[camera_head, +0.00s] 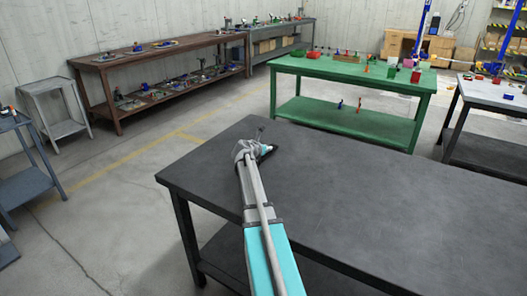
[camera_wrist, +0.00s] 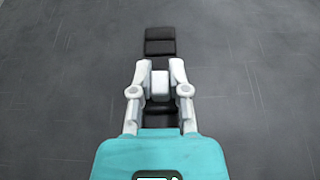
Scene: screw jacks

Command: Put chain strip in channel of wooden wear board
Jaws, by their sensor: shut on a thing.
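My gripper (camera_wrist: 160,66) is shut on a dark strip of black segments, which I take to be the chain strip (camera_wrist: 159,47). In the wrist view the strip runs lengthwise between the fingers, with segments showing beyond the fingertips and more behind them. A pale block sits between the fingers; I cannot tell if it is part of my gripper. In the head view my gripper (camera_head: 262,148) is over the far left part of the dark table (camera_head: 360,210). Whether the strip touches the tabletop is unclear. I cannot make out the wooden wear board in either view.
The dark table is otherwise bare. A green table (camera_head: 350,72) with small coloured items stands behind it. A brown shelf bench (camera_head: 160,55) with several parts is at the back left. A grey table (camera_head: 495,95) stands at the right. Floor is open at the left.

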